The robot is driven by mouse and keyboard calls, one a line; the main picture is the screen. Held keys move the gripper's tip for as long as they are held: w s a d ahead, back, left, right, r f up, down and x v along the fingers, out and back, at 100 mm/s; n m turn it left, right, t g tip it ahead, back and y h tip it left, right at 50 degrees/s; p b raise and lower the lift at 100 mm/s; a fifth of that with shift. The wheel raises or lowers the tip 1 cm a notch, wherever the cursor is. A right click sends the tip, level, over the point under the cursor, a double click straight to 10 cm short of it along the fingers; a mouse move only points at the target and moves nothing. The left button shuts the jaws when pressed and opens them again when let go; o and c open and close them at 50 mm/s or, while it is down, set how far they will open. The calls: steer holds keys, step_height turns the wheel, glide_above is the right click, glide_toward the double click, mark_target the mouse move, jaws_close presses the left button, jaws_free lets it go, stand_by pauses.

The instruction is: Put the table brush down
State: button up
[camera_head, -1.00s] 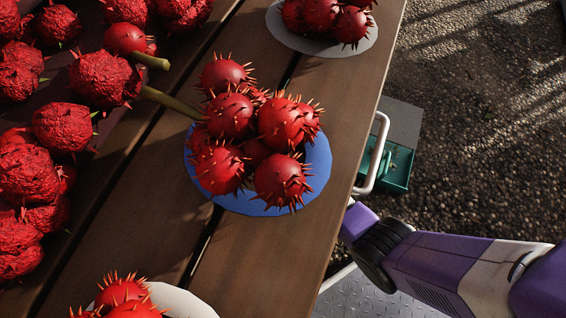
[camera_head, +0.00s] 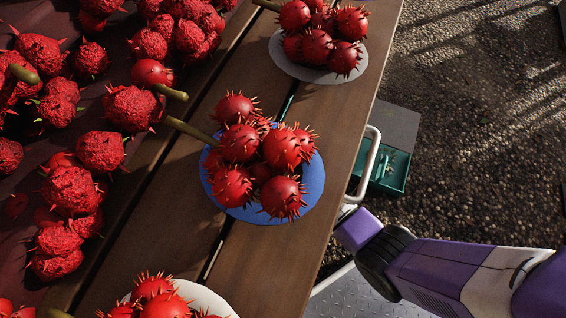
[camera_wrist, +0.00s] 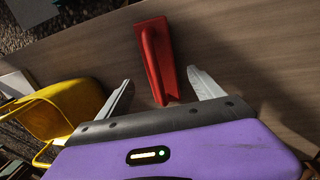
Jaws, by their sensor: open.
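The red table brush (camera_wrist: 157,55) shows in the wrist view against a brown wooden surface (camera_wrist: 235,45). Its handle end points toward my gripper (camera_wrist: 158,76). My gripper is open, with one grey finger on each side of the brush and a visible gap to each. I cannot tell whether the brush rests fully on the wood. The brush and my fingers do not show in the head view; only my purple arm shows there, beyond the table's right edge.
Plates of spiky red fruit stand on the wooden table: a blue one (camera_head: 236,211), a grey one (camera_head: 290,66) and a white one (camera_head: 218,303). More red fruit fills the left. A teal drawer (camera_head: 393,172) is beyond the edge. A yellow object (camera_wrist: 75,100) is left in the wrist view.

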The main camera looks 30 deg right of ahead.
steer(key=r, duration=0.1)
steer(key=r+p, duration=0.1)
steer(key=r, duration=0.2)
steer(key=shift+s+a+r, duration=0.15)
steer(key=shift+s+a, duration=0.05)
steer(key=shift+a, duration=0.05)
steer(key=s+a+f+m+t+y, duration=0.1)
steer(key=s+a+f+m+t, duration=0.15)
steer(key=s, duration=0.55)
steer(key=s+r+m+t, duration=0.1)
steer(key=s+r+t, duration=0.3)
steer(key=s+r, duration=0.3)
steer(key=s+d+r+m+t, duration=0.2)
steer(key=s+r, duration=0.4)
steer(key=r, duration=0.7)
steer(key=s+d+r+m+t, duration=0.1)
steer(key=s+r+t, duration=0.4)
steer(key=r, duration=0.8)
steer(key=shift+s+d+m, duration=0.35)
steer(key=shift+s+d, duration=0.05)
steer(key=shift+d, duration=0.2)
